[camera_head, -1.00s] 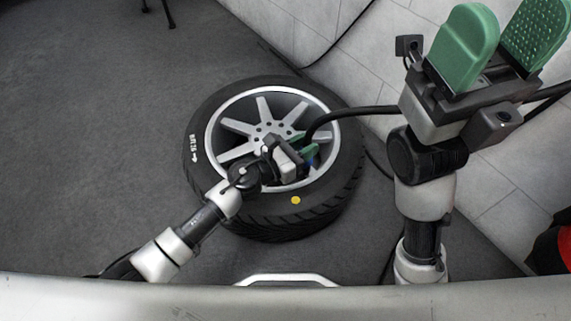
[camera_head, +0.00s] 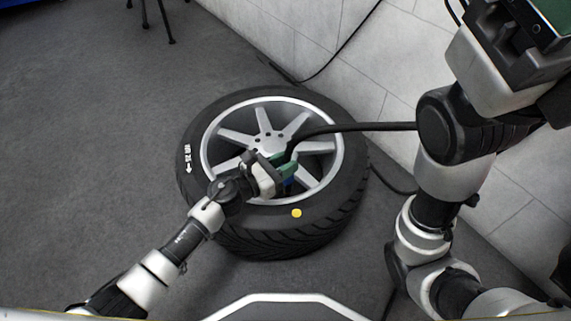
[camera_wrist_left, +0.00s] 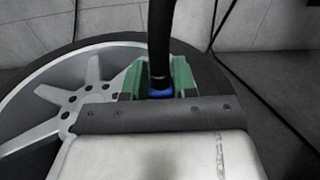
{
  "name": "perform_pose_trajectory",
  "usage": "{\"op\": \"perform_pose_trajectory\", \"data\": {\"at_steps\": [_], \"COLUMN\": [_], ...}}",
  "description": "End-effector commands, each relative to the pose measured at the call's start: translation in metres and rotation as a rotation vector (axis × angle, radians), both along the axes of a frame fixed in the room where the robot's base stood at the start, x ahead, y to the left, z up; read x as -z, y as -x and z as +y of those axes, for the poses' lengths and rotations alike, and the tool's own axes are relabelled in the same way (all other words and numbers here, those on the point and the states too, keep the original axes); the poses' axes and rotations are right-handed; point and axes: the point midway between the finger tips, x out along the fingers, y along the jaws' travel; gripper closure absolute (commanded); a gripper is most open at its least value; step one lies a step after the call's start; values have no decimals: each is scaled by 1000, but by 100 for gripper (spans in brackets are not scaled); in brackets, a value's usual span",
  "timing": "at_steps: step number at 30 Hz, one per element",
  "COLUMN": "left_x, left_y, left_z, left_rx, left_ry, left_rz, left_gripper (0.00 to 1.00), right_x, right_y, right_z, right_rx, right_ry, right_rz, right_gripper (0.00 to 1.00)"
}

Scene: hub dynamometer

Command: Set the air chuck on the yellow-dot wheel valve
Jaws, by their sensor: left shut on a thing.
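The wheel (camera_head: 334,215) lies flat on the floor, with a yellow dot (camera_head: 296,213) on the near side of its tyre. My left gripper (camera_head: 287,171) is over the near part of the rim, just behind the yellow dot. It is shut on the air chuck, whose blue part (camera_wrist_left: 160,94) shows between the green fingers in the left wrist view. A black hose (camera_head: 350,127) runs from the chuck to the right. The valve is hidden, and I cannot tell whether the chuck touches it. My right gripper (camera_head: 545,20) is at the top right, mostly cut off by the frame.
Pale wall panels (camera_head: 270,40) stand behind and right of the wheel. A thin black cable (camera_head: 340,50) runs down the wall to the floor. Dark tripod legs (camera_head: 158,18) stand at the top left. The grey floor (camera_head: 80,130) left of the wheel is clear.

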Motion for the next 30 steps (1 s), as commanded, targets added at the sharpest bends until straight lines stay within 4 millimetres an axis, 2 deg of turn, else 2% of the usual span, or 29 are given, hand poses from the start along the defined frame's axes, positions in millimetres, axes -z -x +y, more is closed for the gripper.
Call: {"op": "perform_pose_trajectory", "data": {"at_steps": [6,7,11,23,30], "left_x": [4,3,3,-3,-2], "left_y": [0,0,0,1,30], "left_z": [0,0,0,1,40], "left_rx": [0,0,0,0,-1], "left_ry": [1,0,0,0,-1], "left_rz": [-1,0,0,0,3], "left_gripper": [100,68,48,47,47], "right_x": [1,-1,-2,-6,2], "right_y": [3,4,4,4,-13], "right_z": [0,0,0,0,-1], "right_rx": [0,1,1,-1,-1], "right_ry": [1,1,1,-1,-2], "right_rz": [-10,-13,-12,-15,46], "right_gripper": [43,43,43,43,43]}}
